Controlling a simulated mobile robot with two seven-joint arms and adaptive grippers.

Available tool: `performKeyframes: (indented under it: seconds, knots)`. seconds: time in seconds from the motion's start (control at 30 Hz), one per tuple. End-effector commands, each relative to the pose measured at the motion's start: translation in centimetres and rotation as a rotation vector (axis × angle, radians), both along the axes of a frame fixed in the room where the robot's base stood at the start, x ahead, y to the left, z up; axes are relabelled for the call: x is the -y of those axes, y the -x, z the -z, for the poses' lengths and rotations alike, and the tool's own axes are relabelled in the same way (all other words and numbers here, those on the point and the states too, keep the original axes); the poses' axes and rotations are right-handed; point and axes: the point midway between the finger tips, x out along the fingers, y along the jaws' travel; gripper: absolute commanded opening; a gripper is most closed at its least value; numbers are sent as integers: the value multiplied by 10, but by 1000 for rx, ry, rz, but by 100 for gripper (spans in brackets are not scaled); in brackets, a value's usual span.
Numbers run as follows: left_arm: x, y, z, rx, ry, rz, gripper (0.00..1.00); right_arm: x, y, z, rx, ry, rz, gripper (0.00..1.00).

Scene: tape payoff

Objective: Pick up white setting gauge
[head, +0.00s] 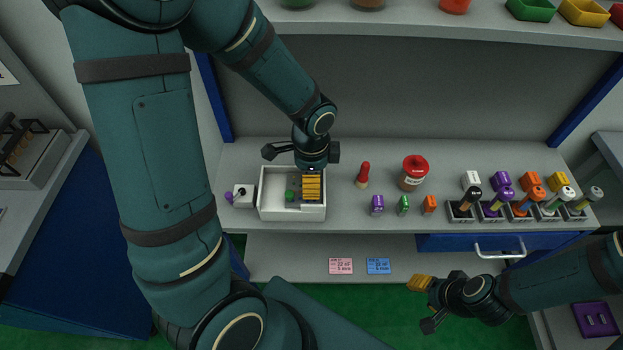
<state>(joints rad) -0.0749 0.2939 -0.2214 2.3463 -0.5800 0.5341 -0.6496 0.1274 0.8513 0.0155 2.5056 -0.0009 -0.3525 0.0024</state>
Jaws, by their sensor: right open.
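A small white block (471,180), which looks like the white setting gauge, stands on the grey bench at the right. It is at the left end of a row of coloured blocks, behind the holders. My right gripper (420,284), with yellow fingertips, is open and empty over the green floor in front of the bench, well below and left of the white block in the picture. My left gripper (312,187) is over the white tray (292,213), far left of the block.
Several small holders (520,216) with coloured-top tools stand in front of the block row. A shelf (440,28) overhangs the back. Pink and blue cards lie on the lower ledge.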

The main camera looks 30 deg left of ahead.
Motion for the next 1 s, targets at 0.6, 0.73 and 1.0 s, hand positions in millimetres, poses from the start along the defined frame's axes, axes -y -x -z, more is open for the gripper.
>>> performKeyframes:
  seconds: [0.6, 0.73, 1.0]
  knots:
    - [0, 0, 0, 0, 0, 0, 0, 0, 0, 0, 1, 0, 0, 47]
    - [0, 0, 1, 0, 0, 0, 0, 0, 0, 0, 1, 0, 0, 47]
    - [1, -1, -2, -1, 0, 1, 0, 0, 0, -2, 0, 0, 0, 47]
